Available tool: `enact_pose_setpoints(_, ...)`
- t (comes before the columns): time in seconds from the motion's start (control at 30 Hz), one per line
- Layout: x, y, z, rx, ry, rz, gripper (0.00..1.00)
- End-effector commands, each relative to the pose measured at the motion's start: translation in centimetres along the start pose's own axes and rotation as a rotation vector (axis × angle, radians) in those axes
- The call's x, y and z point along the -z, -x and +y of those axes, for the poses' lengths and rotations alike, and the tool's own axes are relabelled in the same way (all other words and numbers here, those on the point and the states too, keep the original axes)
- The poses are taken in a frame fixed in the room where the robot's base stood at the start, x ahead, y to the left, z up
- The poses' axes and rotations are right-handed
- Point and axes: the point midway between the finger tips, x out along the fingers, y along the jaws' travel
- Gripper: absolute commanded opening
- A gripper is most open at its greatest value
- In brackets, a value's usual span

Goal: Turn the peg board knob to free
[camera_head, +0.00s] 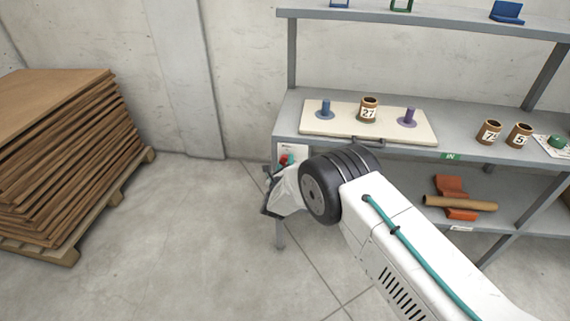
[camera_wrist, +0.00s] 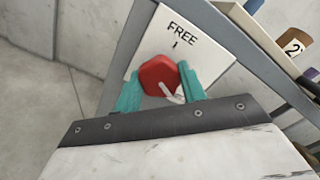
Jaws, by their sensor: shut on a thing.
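The red knob (camera_wrist: 158,74) sits on a white panel marked FREE (camera_wrist: 183,34) in the wrist view. A short tick stands under the word. A white mark shows at the knob's lower right, on the side away from the word. My gripper (camera_wrist: 160,82) has its teal fingers on both sides of the knob and is shut on it. In the head view the knob (camera_head: 284,160) shows small beside my wrist, on the panel (camera_head: 297,150) at the shelf's left end. The peg board (camera_head: 318,126) lies on the shelf above, with a blue peg, a brown tube marked 27 and a purple peg.
The grey shelf's post (camera_wrist: 122,50) runs close beside the panel. Brown tubes (camera_head: 489,132) stand farther right on the shelf. A brown roll (camera_head: 460,203) lies on the lower shelf. A stack of brown sheets (camera_head: 60,150) stands at left, with clear floor between.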

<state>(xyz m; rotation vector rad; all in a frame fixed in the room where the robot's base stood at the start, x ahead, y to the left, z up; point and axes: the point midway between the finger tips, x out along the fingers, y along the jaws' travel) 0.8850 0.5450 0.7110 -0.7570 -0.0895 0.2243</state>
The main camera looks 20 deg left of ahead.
Motion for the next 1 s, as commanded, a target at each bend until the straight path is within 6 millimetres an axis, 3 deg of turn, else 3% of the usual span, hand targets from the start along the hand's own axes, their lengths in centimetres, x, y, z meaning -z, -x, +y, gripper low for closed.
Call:
enact_pose_setpoints(0.27,-0.05,0.04,0.08,-0.001,0.148,-0.001,0.18)
enact_pose_setpoints(1.0,-0.03,0.08,0.2,-0.002,0.841,-0.002,0.18)
